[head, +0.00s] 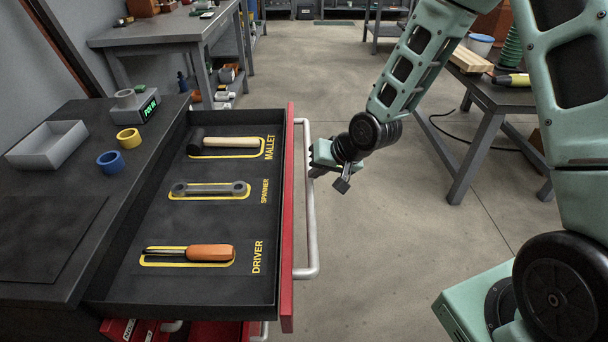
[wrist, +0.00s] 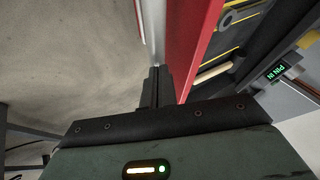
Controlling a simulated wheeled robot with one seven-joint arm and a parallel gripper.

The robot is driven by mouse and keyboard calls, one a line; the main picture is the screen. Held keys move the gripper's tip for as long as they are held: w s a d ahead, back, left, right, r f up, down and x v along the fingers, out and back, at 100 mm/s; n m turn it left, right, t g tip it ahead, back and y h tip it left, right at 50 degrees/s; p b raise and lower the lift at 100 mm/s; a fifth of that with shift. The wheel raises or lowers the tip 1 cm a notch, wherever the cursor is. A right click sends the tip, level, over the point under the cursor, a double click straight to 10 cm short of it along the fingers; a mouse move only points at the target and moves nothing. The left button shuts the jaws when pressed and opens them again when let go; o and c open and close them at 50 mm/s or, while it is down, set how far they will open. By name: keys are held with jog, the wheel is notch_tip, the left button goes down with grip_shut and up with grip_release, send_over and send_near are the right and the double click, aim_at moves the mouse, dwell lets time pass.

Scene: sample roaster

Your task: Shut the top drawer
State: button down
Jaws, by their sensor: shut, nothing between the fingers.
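The top drawer (head: 215,285) stands pulled far out of the dark cabinet. Its red front (head: 287,230) faces right and also shows in the wrist view (wrist: 190,45). A pale bar handle (head: 312,230) runs along the front.
On the cabinet top (head: 90,220) are a grey tray (head: 48,147), a blue ring (head: 110,161), a yellow ring (head: 128,138) and a small device with a green display (head: 148,107). A bench (head: 490,95) stands at right. The floor (head: 390,240) right of the drawer is clear.

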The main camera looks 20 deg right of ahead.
jog(key=shift+w+a+r, duration=0.1)
jog(key=shift+w+a, duration=0.15)
jog(key=shift+a, duration=0.55)
jog(key=shift+w+a+r, duration=0.1)
jog(key=shift+w+a, duration=0.1)
jog(key=shift+a, duration=0.6)
